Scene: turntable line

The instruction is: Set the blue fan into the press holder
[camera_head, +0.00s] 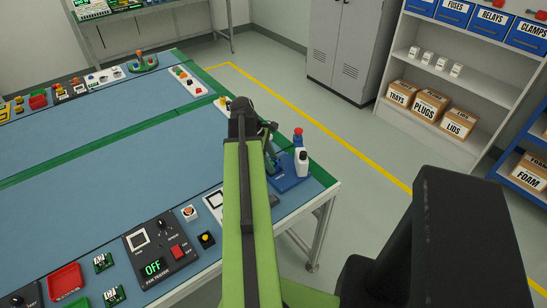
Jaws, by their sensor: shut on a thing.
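My green arm reaches away over the blue-topped bench from the bottom centre. My gripper (270,128) is at its far end, a dark shape mostly hidden behind the arm. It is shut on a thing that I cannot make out. I cannot pick out a blue fan anywhere in view. A small blue stand (289,184) at the bench's right edge, just right of the arm, may be the press with its holder. It has a red-topped post (298,136) at its back, and the arm hides its left part.
A white bottle (302,164) with a dark cap stands at the blue stand. A fan tester (158,252) with a green display reading OFF is on the near bench edge. A red tray (66,281) and green boards are at lower left. The bench (110,140) middle is clear.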

